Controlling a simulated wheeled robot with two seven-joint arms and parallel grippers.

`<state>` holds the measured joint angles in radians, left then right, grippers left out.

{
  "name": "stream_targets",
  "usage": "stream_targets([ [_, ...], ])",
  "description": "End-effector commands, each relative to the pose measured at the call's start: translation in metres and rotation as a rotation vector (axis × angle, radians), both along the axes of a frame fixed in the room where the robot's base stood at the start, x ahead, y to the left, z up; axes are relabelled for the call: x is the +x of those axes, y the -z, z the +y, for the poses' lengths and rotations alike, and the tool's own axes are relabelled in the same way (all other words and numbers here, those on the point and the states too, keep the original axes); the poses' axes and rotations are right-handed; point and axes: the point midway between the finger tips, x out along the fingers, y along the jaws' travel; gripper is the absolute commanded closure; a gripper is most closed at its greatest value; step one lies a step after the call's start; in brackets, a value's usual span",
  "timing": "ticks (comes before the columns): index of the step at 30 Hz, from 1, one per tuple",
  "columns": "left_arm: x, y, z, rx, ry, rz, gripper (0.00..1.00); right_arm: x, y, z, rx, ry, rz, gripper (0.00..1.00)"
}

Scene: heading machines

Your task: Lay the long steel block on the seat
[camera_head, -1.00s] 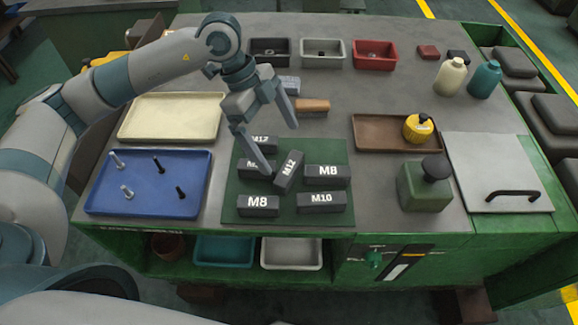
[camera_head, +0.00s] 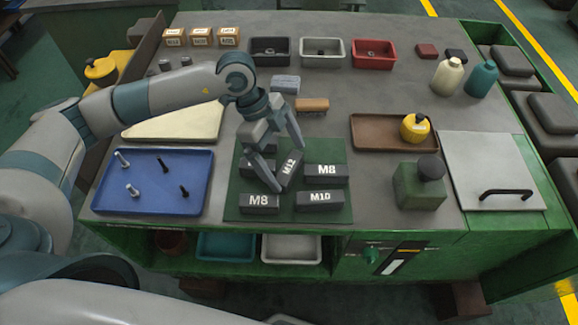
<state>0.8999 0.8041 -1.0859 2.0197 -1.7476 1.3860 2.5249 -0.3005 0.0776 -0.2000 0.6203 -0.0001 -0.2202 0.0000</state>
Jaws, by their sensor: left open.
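Several dark steel blocks with white marks lie on a green mat (camera_head: 243,161). An M8 block (camera_head: 258,203) and an M10 block (camera_head: 320,201) are at the front, another M8 block (camera_head: 326,173) at the right. An M12 block (camera_head: 291,164) lies at a slant in the middle. My left gripper (camera_head: 288,168) is open and points down over the M12 block, with a finger on either side of it in the picture; contact cannot be told. The arm hides blocks at the back left. I cannot tell which block is the long one, nor which place is the seat.
A brown-handled brush (camera_head: 312,104) lies behind the mat.

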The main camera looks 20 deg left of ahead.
Motion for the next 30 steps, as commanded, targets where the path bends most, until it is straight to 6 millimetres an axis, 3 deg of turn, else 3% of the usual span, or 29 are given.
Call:
stream_targets([
  [1, -0.002, 0.002, -0.002, 0.000, 0.000, 0.002, 0.00, 0.000, -0.009, 0.000, 0.000, 0.000, 0.000, 0.69],
  [9, -0.002, 0.025, -0.011, 0.000, 0.001, -0.001, 0.00, 0.000, -0.015, -0.002, -0.002, -0.001, 0.001, 0.69],
  [22, -0.002, 0.025, -0.011, 0.000, 0.001, -0.001, 0.00, 0.000, -0.014, -0.004, -0.004, -0.002, 0.000, 0.69],
  [23, -0.002, 0.025, -0.011, 0.000, 0.001, -0.001, 0.02, 0.000, -0.014, -0.004, -0.004, -0.002, 0.000, 0.69],
  [30, -0.001, 0.024, -0.011, -0.001, 0.001, -0.003, 0.60, 0.000, -0.014, -0.004, -0.004, -0.002, 0.000, 0.69],
])
